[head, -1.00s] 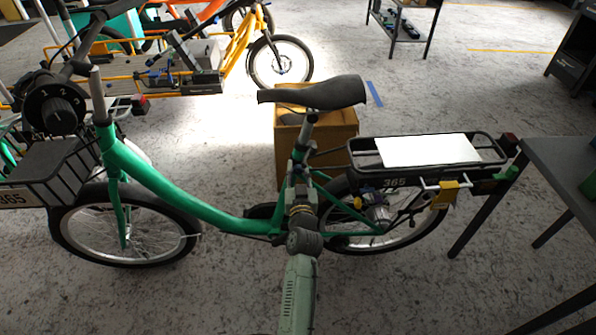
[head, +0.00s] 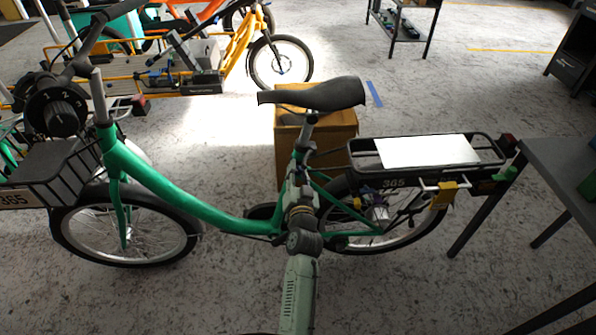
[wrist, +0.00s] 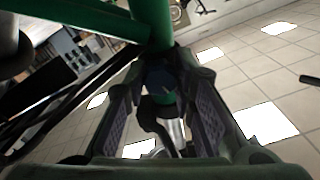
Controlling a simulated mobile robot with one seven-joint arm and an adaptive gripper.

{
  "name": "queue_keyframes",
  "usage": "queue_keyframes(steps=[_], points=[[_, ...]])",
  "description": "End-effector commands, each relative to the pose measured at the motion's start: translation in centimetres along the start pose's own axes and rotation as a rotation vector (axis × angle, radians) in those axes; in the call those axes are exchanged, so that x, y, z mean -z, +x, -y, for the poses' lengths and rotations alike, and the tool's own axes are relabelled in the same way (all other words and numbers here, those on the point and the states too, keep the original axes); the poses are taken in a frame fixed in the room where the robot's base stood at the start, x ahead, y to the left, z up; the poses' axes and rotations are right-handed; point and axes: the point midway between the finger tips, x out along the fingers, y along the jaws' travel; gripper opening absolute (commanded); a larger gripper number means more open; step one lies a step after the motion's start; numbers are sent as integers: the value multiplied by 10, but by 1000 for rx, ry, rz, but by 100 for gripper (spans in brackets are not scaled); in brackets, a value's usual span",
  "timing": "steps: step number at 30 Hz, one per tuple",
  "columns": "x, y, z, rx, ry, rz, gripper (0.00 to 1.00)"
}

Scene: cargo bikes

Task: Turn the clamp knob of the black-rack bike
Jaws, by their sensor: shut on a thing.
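The black-rack bike (head: 180,195) is green and stands side-on in the head view, with a black rear rack (head: 495,153) marked 365. In the wrist view, the small dark blue-black clamp knob (wrist: 158,76) sits against a green tube (wrist: 150,22). My gripper (wrist: 161,80) has a finger on each side of the knob and is shut on it. The fingers partly hide the knob. In the head view my arm rises in front of the seat tube below the saddle (head: 318,93); I cannot make out the fingertips there.
A brown box (head: 345,130) stands behind the saddle. A dark table (head: 560,165) is close on the right. A yellow cargo bike (head: 240,45) and a shelf (head: 405,25) stand farther back. Open floor lies in front of the bike.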

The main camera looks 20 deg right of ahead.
Motion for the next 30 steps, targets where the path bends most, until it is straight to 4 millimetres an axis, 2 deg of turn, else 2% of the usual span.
queue_keyframes(steps=[8,9,17,26,30], points=[[1,1,1,2,5,-2,0],[1,1,1,2,5,-2,26],[1,0,0,1,4,-1,43],[0,0,0,0,4,-1,44],[-1,-12,0,0,5,1,44]])
